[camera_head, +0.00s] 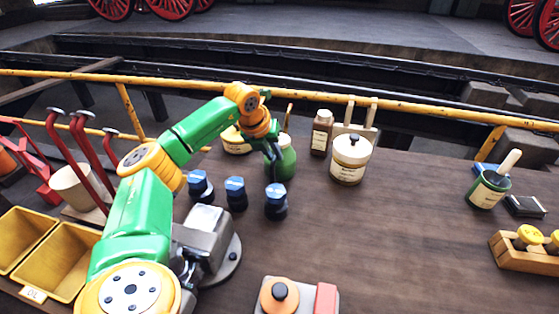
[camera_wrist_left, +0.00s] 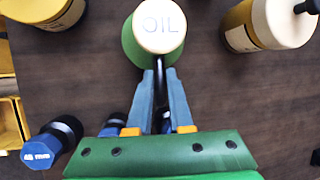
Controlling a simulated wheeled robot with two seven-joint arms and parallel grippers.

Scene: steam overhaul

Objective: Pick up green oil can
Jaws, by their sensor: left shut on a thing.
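The green oil can (camera_head: 281,167) is near the back of the wooden table in the head view, partly hidden behind my left gripper (camera_head: 272,150). In the left wrist view the oil can (camera_wrist_left: 127,42) shows a cream top marked OIL and a thin dark handle. My left gripper (camera_wrist_left: 161,88) is shut on that dark handle, with a finger on each side. The can looks upright; I cannot tell whether its base is clear of the table. My right gripper is not in view.
Blue-topped sockets (camera_head: 236,193) stand in front of the can. A cream-lidded jar (camera_head: 350,160) and a brown bottle (camera_head: 321,133) stand to its right. Yellow bins (camera_head: 62,262) are at left. A yellow rail (camera_head: 400,108) runs behind. The table's right middle is clear.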

